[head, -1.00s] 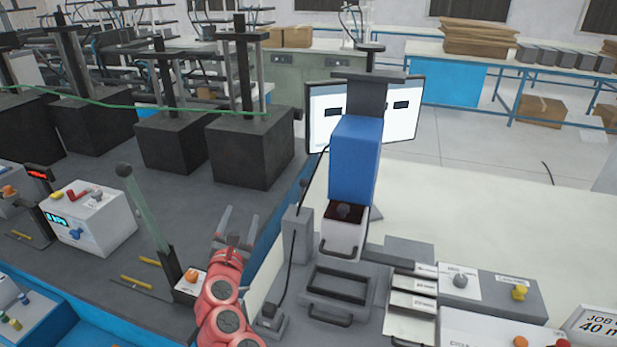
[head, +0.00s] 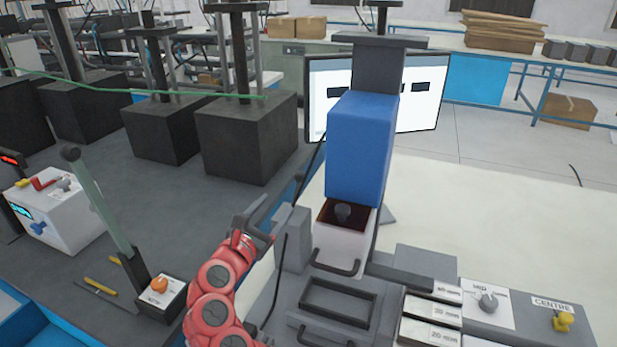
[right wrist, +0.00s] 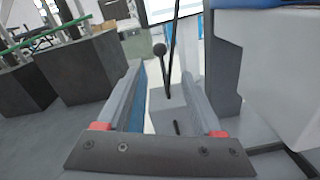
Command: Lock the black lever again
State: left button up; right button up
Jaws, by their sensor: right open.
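My right gripper (head: 268,222) is open and empty, at the left side of the grey block (head: 293,238) beside the blue machine. In the right wrist view my right gripper (right wrist: 160,112) has its two fingers spread. A thin black lever with a round black knob (right wrist: 159,49) shows upright between and beyond the fingertips, rising from a grey block (right wrist: 170,108). The fingers appear apart from it. My left gripper is not in view.
The blue machine head (head: 362,150) stands right of the gripper, with a grey-white drawer (head: 340,246) below. A long green handle (head: 100,205) with a black knob stands at left. Black blocks (head: 246,138) stand behind. A control panel (head: 520,315) lies at right.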

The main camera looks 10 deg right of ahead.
aim_at(303, 174)
jog(key=p+x, duration=0.1)
jog(key=x, duration=1.4)
jog(key=shift+w+d, duration=0.2)
jog(key=shift+d, duration=0.15)
jog(key=shift+w+d, duration=0.35)
jog(key=shift+w, duration=0.3)
grip_shut()
